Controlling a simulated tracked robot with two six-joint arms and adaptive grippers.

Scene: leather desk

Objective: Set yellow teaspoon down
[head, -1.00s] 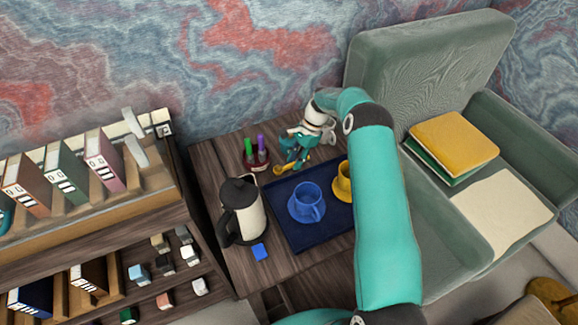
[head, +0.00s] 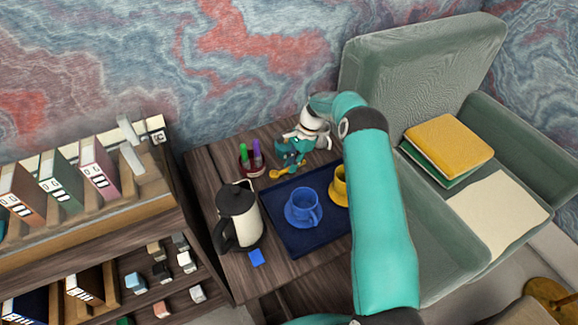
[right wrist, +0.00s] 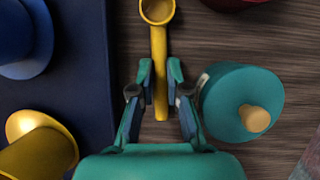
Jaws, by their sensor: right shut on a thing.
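The yellow teaspoon (head: 276,174) is beside the back left edge of the dark blue tray (head: 283,236). My right gripper (head: 286,166) is shut on its handle. In the right wrist view, the teaspoon (right wrist: 158,55) lies between the fingertips of my right gripper (right wrist: 160,75), with its bowl pointing to the top of the picture. It is over the bare wood beside the tray (right wrist: 90,90). I cannot tell whether it touches the wood. My left gripper is not in view.
A teal lidded pot with a tan knob (right wrist: 235,100) stands close to the gripper.

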